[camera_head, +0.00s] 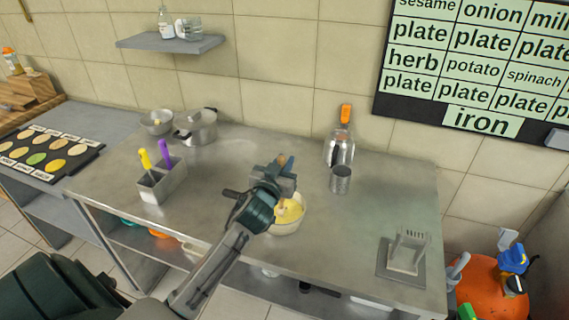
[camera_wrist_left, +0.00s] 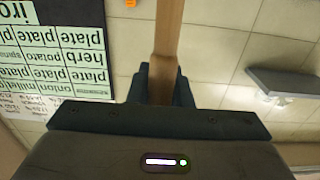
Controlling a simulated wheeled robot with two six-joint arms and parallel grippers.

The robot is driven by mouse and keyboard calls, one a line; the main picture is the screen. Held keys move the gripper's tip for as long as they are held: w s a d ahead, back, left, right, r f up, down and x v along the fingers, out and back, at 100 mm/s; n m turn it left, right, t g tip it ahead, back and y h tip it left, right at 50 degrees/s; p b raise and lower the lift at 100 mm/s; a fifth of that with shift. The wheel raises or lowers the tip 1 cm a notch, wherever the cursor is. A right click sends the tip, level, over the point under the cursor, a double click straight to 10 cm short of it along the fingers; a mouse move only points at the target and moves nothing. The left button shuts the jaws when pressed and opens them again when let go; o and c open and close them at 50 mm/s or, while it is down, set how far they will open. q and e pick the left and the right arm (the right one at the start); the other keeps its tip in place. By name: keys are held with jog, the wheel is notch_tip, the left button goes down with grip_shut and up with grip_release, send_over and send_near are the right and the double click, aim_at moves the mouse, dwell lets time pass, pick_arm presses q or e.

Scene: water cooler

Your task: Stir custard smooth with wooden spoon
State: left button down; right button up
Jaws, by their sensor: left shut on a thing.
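A pale bowl (camera_head: 298,225) stands near the front edge of the metal table, with yellow custard (camera_head: 290,211) in it. My left gripper (camera_head: 279,175) is over the bowl, shut on the wooden spoon (camera_head: 282,159). The spoon's top end sticks out above the jaws, and a lower part shows by the custard; whether its tip touches the bowl's bottom is hidden. In the left wrist view the spoon's wooden handle (camera_wrist_left: 168,40) runs between the fingers (camera_wrist_left: 162,85). My right gripper is not in view.
On the metal table (camera_head: 235,160) stand a metal holder (camera_head: 163,184) with yellow- and purple-handled tools, pots (camera_head: 197,127), a glass vessel (camera_head: 340,148), a metal cup (camera_head: 341,180) and a slotted stand (camera_head: 408,250). The table around the bowl's right is clear.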

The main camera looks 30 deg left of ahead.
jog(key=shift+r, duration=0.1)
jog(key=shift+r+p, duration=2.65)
jog(key=shift+p, duration=0.05)
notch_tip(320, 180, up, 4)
jog(key=p, duration=0.4)
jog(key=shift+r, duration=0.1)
